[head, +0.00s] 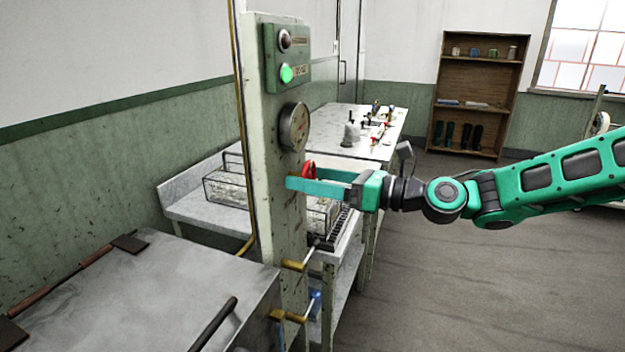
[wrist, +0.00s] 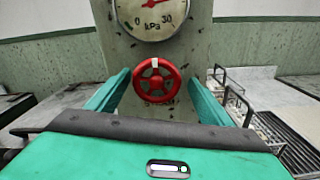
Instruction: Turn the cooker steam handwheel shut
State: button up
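The red handwheel (wrist: 157,80) is on the front of a pale, worn post (wrist: 196,47), below a round pressure gauge (wrist: 152,12). A white mark shows at the top of its rim. In the head view only part of the red handwheel (head: 308,169) shows, behind my gripper (head: 297,187). In the wrist view my gripper (wrist: 157,95) is open, with one teal finger on each side of the wheel. Gaps show between the fingers and the rim, so it does not grip the wheel.
The post carries a box with a lit green lamp (head: 287,74) and a dark red lamp (head: 285,40). Brass valves (head: 293,265) stick out lower down. A metal cooker (head: 130,290) stands left, wire baskets (head: 228,188) behind. Open floor (head: 450,280) lies right.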

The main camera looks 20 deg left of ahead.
jog(key=d, duration=1)
jog(key=shift+s+d, duration=0.4)
jog(key=shift+f, duration=0.1)
